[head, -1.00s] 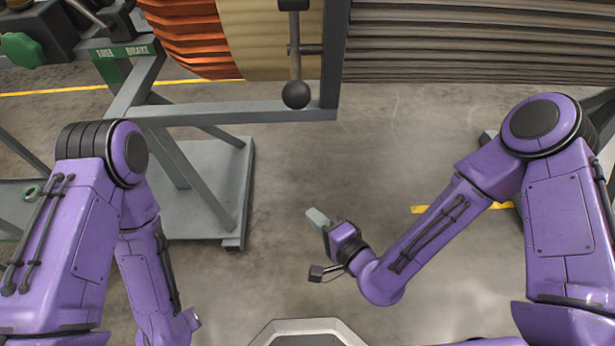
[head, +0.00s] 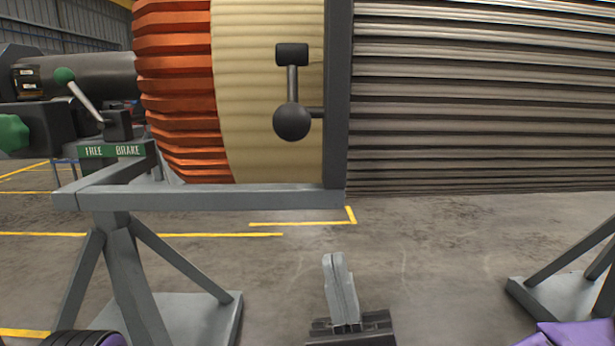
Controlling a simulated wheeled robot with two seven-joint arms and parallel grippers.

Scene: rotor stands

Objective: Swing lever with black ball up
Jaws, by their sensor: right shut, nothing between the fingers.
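The lever with the black ball (head: 292,121) hangs down in front of the cream part of the rotor. Its short grey rod (head: 292,84) runs from a dark block (head: 292,54) at the top to the ball at the bottom. My right gripper (head: 335,260) points up from the bottom middle of the head view, its fingers together and empty. It shows below the ball and the frame's lower bar, apart from both. My left gripper is out of view; only a bit of my left arm shows at the lower left corner.
The rotor (head: 430,110) has orange, cream and grey ribbed parts. A grey stand bar (head: 210,198) and a dark upright (head: 338,100) border the lever. A green-knobbed lever (head: 65,76) stands above a FREE/BRAKE plate (head: 112,151) at left. Floor shows between the stands.

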